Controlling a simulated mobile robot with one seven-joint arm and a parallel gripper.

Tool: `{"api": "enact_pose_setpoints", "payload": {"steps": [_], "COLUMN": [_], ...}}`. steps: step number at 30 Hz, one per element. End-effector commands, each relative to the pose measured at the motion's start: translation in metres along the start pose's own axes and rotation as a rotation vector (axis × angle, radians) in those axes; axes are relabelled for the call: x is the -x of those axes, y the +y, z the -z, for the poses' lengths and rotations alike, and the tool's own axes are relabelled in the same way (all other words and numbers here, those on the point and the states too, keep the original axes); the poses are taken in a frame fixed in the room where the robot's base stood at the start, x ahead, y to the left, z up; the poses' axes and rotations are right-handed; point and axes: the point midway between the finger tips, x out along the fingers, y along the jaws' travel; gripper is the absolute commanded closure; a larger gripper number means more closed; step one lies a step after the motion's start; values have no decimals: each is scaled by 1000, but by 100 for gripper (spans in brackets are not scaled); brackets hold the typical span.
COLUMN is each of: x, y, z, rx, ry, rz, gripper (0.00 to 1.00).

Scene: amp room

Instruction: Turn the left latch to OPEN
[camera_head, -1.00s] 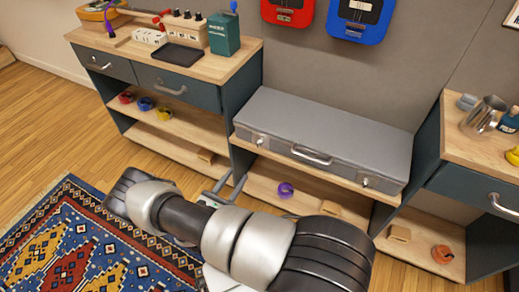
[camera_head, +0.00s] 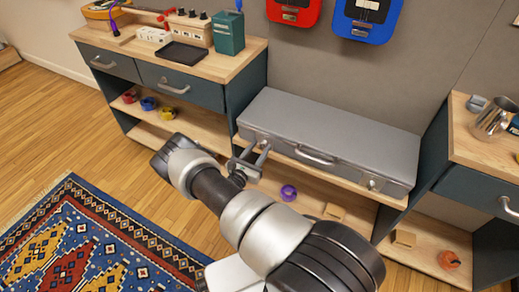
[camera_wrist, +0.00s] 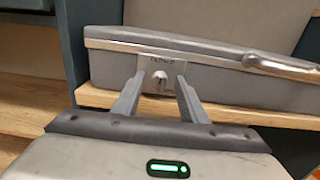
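A long grey case (camera_head: 330,132) lies shut on the shelf, with a handle (camera_head: 315,156) at its front middle. The left latch (camera_wrist: 158,80) is a small silver piece on a grey plate on the case's front. A label above it is too small to read surely. My gripper (camera_head: 257,153) is in front of the case's left end and partly covers the left latch in the head view. In the wrist view my gripper (camera_wrist: 160,82) is open and empty, its fingers on either side of the latch in the picture. I cannot tell whether they touch it.
The right latch (camera_head: 374,184) is at the case's other end. The shelf edge (camera_wrist: 240,115) runs just under the case. Cabinets stand left (camera_head: 180,97) and right (camera_head: 480,190). A purple ring (camera_head: 288,193) lies on the shelf below. A patterned rug (camera_head: 85,245) covers floor at left.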

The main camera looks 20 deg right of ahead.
Motion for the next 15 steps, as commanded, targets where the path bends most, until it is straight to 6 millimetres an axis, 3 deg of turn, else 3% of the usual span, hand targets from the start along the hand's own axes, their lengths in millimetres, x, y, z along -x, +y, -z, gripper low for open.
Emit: {"api": "enact_pose_setpoints", "payload": {"steps": [7,14,15], "x": [-1,-1,-1], "y": [0,0,0], "z": [0,0,0], "rx": [0,0,0], "ry": [0,0,0], "rz": [0,1,1], "gripper": [61,99,100]}}
